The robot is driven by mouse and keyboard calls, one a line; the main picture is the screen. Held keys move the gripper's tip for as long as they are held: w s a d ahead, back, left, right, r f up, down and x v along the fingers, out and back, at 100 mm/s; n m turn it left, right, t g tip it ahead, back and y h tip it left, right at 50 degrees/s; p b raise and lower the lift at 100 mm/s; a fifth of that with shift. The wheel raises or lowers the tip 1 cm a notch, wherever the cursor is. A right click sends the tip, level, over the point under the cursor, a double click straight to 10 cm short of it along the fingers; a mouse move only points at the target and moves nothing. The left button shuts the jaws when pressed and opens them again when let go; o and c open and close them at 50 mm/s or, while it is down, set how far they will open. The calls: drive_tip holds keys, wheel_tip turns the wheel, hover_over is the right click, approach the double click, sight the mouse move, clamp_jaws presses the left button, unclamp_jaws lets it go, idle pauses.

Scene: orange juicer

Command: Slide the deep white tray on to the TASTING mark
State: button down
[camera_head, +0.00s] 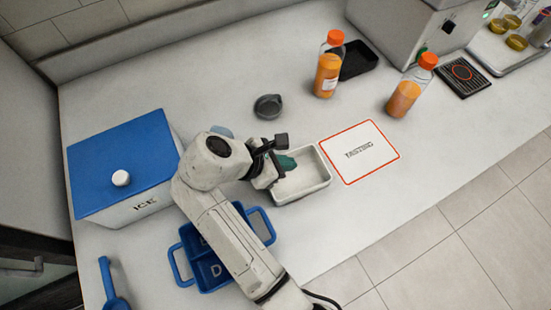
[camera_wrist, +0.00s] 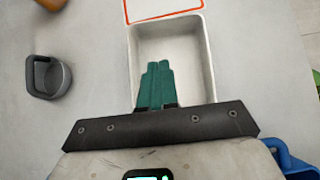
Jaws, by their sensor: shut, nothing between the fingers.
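The deep white tray (camera_head: 312,184) stands on the counter, just left of the TASTING mark (camera_head: 359,152), a white rectangle with a red outline. A narrow strip of counter seems to lie between them. In the wrist view the tray (camera_wrist: 204,62) is upright and empty apart from my fingers, and the mark's red edge (camera_wrist: 166,15) lies past its far wall. My gripper (camera_head: 292,162) is shut, with its teal fingertips (camera_wrist: 158,68) together over or inside the tray's near part. I cannot tell whether they touch a wall. My gripper hides the tray's near end.
A dark grey cup (camera_head: 267,106) stands behind the tray. Two orange-capped juice bottles (camera_head: 327,70) (camera_head: 404,97) stand beyond the mark. A blue divided carrier (camera_head: 204,270) and a blue-lidded ICE box (camera_head: 122,165) are at left. The counter's front edge runs close by the mark.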

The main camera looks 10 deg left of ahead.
sight(319, 159)
drive_tip(key=x, duration=0.3)
drive_tip(key=shift+d+f, duration=0.15)
drive_tip(key=shift+d, duration=0.05)
drive_tip(key=shift+w+d+p, duration=0.35)
drive_tip(key=shift+w+d, duration=0.35)
drive_tip(key=shift+d, duration=0.35)
drive_tip(key=shift+w+d, duration=0.4)
drive_tip(key=shift+d, duration=0.3)
